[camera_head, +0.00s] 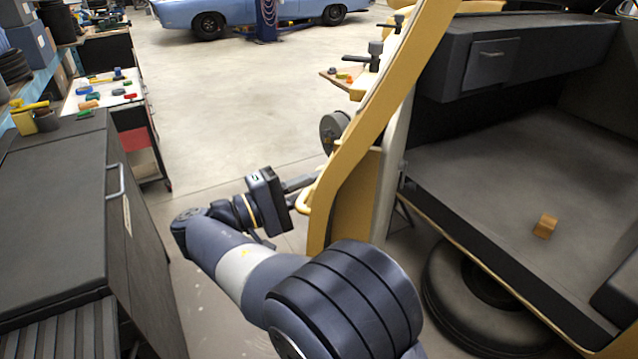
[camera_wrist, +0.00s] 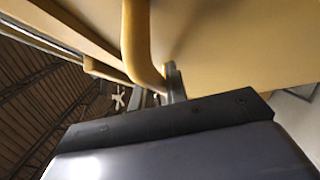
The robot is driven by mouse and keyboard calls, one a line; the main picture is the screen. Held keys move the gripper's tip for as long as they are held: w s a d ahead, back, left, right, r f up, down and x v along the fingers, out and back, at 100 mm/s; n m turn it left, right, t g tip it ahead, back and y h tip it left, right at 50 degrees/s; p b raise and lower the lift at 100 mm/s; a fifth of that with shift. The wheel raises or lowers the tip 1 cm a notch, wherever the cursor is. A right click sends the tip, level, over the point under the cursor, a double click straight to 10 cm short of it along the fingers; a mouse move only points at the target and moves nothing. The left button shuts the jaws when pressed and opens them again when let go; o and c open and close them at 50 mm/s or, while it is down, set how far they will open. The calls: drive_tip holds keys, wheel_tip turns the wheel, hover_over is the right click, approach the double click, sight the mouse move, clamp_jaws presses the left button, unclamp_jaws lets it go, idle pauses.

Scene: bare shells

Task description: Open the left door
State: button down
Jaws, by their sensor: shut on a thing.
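The yellow left door (camera_head: 352,160) of the vehicle shell stands ajar in the head view, swung out from the body, with its edge towards me. Its yellow handle (camera_head: 304,203) is a curved bar low on the outer face. The handle also shows close up in the wrist view (camera_wrist: 136,42), with the door panel (camera_wrist: 225,45) behind it. My gripper (camera_head: 306,183) reaches the handle from the left and is shut on it. In the wrist view, a dark finger (camera_wrist: 174,82) is beside the bar's lower end; the exact contact is partly hidden.
The shell's open cabin, right, has a grey floor (camera_head: 520,165) with a small wooden block (camera_head: 545,226); a tyre (camera_head: 455,295) is below. A dark cabinet (camera_head: 55,200) stands close on the left. A tool cart (camera_head: 125,100) is behind it. The floor beyond (camera_head: 240,90) is clear.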

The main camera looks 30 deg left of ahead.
drive_tip(key=shift+f, duration=0.1)
drive_tip(key=c, duration=1.4)
unclamp_jaws()
drive_tip(key=shift+a, duration=0.1)
drive_tip(key=b+v, duration=0.9)
drive_tip(key=b, duration=0.3)
drive_tip(key=shift+a+f, duration=0.3)
drive_tip(key=shift+a, duration=0.15)
drive_tip(key=s+b, duration=0.1)
drive_tip(key=b, duration=0.3)
drive_tip(key=shift+a, duration=0.1)
drive_tip(key=shift+s+r+b, duration=0.2)
drive_tip(key=shift+r+b, duration=0.05)
drive_tip(key=shift+b, duration=0.7)
drive_tip(key=shift+c, duration=0.3)
